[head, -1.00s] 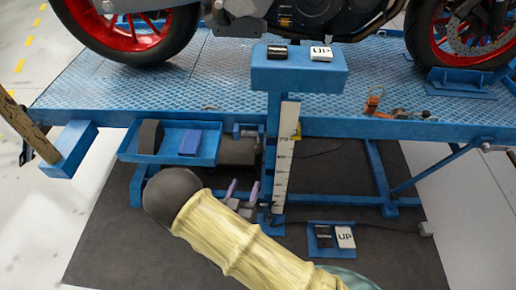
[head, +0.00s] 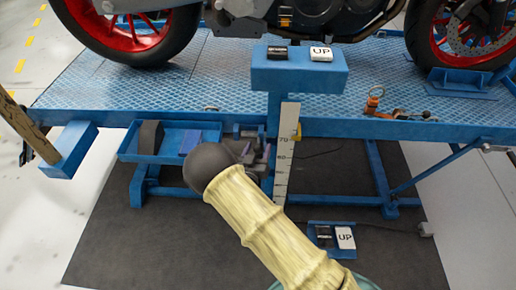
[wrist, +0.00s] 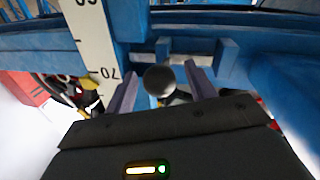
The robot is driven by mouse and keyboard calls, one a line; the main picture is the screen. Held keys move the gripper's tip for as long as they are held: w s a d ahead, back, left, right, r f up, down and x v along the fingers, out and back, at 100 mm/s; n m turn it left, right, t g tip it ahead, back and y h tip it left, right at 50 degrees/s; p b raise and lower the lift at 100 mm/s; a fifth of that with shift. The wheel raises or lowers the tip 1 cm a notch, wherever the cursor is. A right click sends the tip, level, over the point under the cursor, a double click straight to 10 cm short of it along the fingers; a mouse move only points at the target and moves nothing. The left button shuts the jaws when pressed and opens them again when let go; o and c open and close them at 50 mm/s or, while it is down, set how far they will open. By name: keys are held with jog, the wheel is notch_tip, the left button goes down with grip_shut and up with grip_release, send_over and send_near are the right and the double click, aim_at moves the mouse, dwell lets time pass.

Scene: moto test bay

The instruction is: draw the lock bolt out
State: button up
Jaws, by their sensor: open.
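The lock bolt shows in the wrist view as a dark round knob (wrist: 158,80), with a grey bar (wrist: 190,59) behind it between blue brackets under the lift's blue edge. My gripper (wrist: 163,71) is open, with one purple-grey finger on each side of the knob in the picture. I cannot tell whether either finger touches it or how deep the knob sits between them. In the head view my gripper (head: 256,153) is just below the platform's front edge, left of the height scale, and my arm partly hides it. The bolt is not clear there.
The white height scale (head: 287,150) hangs close to the right of my gripper. A blue tray (head: 170,152) holding a dark block and a blue block is at left. An upper button box (head: 298,75) is above; a lower button panel (head: 332,237) is near the floor. A motorcycle stands on the platform (head: 190,85).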

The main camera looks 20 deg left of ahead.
jog(key=shift+w, duration=0.4)
grip_shut()
